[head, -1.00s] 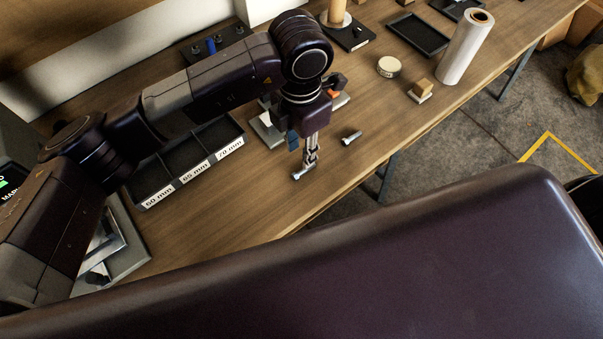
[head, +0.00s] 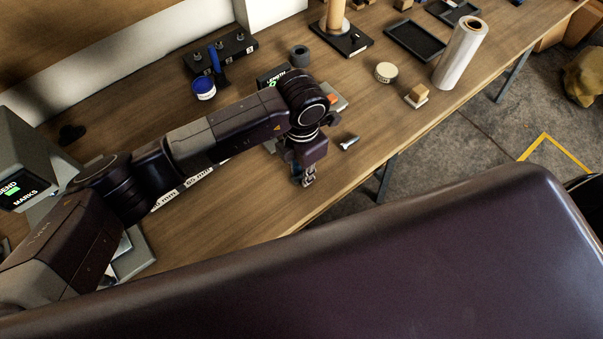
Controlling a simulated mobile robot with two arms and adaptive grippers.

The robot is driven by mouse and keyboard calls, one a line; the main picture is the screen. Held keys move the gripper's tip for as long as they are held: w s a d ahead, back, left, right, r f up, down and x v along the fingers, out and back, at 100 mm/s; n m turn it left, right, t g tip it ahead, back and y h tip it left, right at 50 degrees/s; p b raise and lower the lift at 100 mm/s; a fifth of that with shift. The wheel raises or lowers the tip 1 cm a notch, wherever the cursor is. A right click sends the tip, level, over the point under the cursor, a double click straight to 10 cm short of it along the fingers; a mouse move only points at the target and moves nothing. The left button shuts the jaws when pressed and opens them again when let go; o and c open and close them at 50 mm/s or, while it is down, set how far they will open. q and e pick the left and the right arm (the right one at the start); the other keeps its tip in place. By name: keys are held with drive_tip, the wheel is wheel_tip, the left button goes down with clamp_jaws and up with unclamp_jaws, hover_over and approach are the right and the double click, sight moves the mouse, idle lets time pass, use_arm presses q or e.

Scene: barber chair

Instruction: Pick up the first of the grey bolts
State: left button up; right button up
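One grey bolt (head: 349,142) lies on the wooden bench, to the right of my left gripper. My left gripper (head: 308,183) points down close to the bench top near its front edge. Its fingers are small and dark here, and I cannot tell whether they are open or shut. A second grey bolt, seen at the fingertips earlier, does not show clearly now; the fingers may hide or hold it. My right gripper is not in view.
The labelled bolt tray (head: 166,200) is mostly hidden behind my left arm. A length gauge (head: 273,77), a round tin (head: 386,72), a wood block (head: 419,92) and a white roll (head: 461,52) stand on the bench (head: 262,213). Bench around the visible bolt is clear.

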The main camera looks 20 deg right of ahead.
use_arm(q)
clamp_jaws()
drive_tip(key=shift+r, duration=0.15)
